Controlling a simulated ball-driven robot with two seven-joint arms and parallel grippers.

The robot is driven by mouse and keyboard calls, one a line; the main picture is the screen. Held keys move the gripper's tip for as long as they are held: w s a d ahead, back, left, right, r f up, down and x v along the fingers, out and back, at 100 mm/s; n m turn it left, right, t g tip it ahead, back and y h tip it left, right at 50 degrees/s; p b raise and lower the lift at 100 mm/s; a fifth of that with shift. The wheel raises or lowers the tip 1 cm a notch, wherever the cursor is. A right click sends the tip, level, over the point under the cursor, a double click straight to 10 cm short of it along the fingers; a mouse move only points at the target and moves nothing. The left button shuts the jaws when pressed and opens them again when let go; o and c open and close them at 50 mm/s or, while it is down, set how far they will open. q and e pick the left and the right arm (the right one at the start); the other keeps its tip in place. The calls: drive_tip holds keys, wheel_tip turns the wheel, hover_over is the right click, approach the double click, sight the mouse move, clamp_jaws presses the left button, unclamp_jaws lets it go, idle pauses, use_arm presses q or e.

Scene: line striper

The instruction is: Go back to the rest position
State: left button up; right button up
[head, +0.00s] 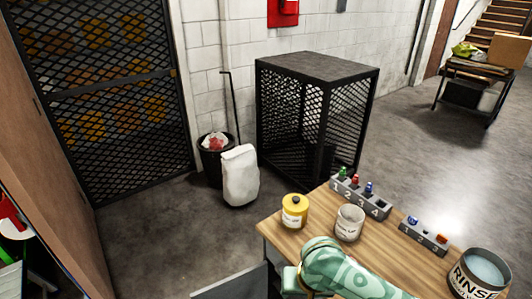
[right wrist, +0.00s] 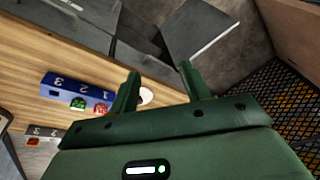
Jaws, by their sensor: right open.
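My right gripper (right wrist: 160,72) shows in the right wrist view with its two green fingers apart. A small pale round thing (right wrist: 147,96) shows between and beyond the fingers; I cannot tell what it is or how far off. The wooden table (right wrist: 40,50) lies beyond the gripper. A blue numbered rack (right wrist: 65,92) with a green and a red piece is left of the fingers. In the head view, a green patterned part, apparently of my arm, reaches over the near table edge; no fingertips show there. My left gripper is not seen.
On the table (head: 330,202) stand a yellow jar (head: 295,211), a white cup (head: 349,222), two numbered racks (head: 360,196) (head: 423,237) and a rinse bucket (head: 478,275). Behind are a mesh cage (head: 310,115), a white sack (head: 239,175) and a bin (head: 214,160). Floor at left is free.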

drive_tip(key=s+d+r+n+t+h, duration=0.2)
drive_tip(key=s+d+r+n+h, duration=0.15)
drive_tip(key=s+d, duration=0.6)
drive_tip(key=s+d+r+n+t+h, duration=0.2)
drive_tip(key=s+d+n+h, duration=0.3)
drive_tip(key=d, duration=0.8)
drive_tip(key=s+a+f+m+g+y+b, duration=0.1)
drive_tip(key=s+a+f+y+b, duration=0.15)
drive_tip(key=f, duration=1.35)
drive_tip(key=s+a+f+m+g+y+b, duration=0.1)
drive_tip(key=s+a+f+y+b, duration=0.15)
drive_tip(key=f, duration=1.35)
use_arm(q)
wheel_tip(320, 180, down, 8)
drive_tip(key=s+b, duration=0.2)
drive_tip(key=b, duration=0.1)
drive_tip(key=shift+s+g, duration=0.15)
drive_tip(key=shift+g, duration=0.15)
use_arm(e)
drive_tip(key=s+f+m+g+y, duration=0.2)
drive_tip(key=s+f+g, duration=0.1)
drive_tip(key=s+f, duration=1.5)
drive_tip(key=shift+s+a+f, duration=0.15)
drive_tip(key=shift+s+f, duration=0.05)
drive_tip(key=shift+s, duration=0.5)
